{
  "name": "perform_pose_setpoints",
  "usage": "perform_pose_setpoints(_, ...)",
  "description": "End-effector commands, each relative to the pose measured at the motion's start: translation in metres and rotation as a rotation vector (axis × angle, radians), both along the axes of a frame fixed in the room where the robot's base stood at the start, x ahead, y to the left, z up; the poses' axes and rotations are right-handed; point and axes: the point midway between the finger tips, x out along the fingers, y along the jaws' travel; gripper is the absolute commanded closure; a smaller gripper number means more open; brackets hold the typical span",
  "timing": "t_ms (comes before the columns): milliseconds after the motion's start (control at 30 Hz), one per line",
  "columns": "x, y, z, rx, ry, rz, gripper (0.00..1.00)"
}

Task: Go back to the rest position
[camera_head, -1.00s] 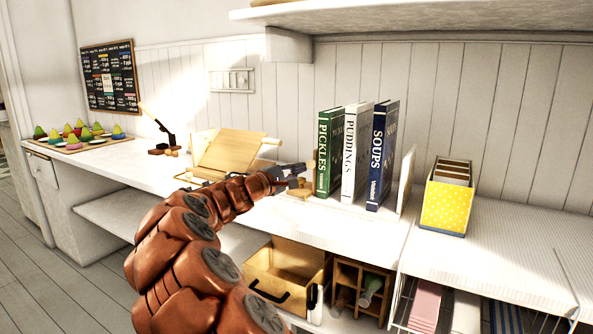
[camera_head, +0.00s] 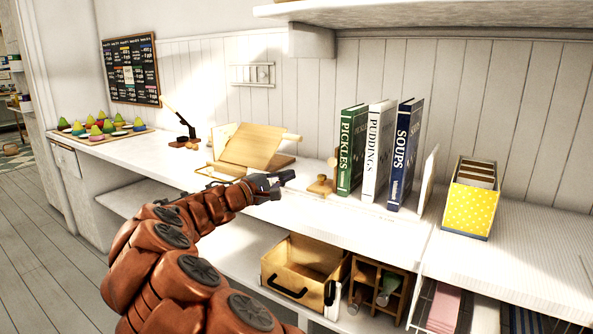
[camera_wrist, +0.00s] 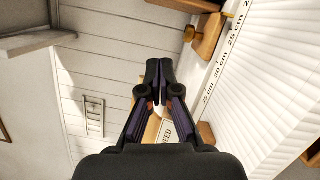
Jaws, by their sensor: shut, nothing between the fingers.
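My gripper (camera_head: 277,179) is shut and empty, held above the counter's front part, left of the small wooden knobbed object and in front of the wooden stand. In the wrist view my gripper (camera_wrist: 159,72) shows its two dark fingers together with nothing between them. My red-brown arm reaches up from the bottom of the head view.
Books titled Pickles (camera_head: 351,150), Puddings (camera_head: 378,150) and Soups (camera_head: 404,155) stand upright on the counter (camera_head: 300,215). A wooden stand (camera_head: 255,147), a wooden knobbed object (camera_head: 320,185) and a yellow dotted box (camera_head: 470,205) are nearby. A drawer-like wooden box (camera_head: 300,265) sits below.

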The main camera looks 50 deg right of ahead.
Motion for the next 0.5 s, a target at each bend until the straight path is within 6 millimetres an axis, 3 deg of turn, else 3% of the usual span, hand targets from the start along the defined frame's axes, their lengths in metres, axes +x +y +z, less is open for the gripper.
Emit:
perform_pose_setpoints(200, 0.003, 0.018, -0.001, 0.0, 0.0, 0.0, 1.0)
perform_pose_setpoints(500, 0.003, 0.02, -0.001, 0.001, 0.0, 0.0, 1.0)
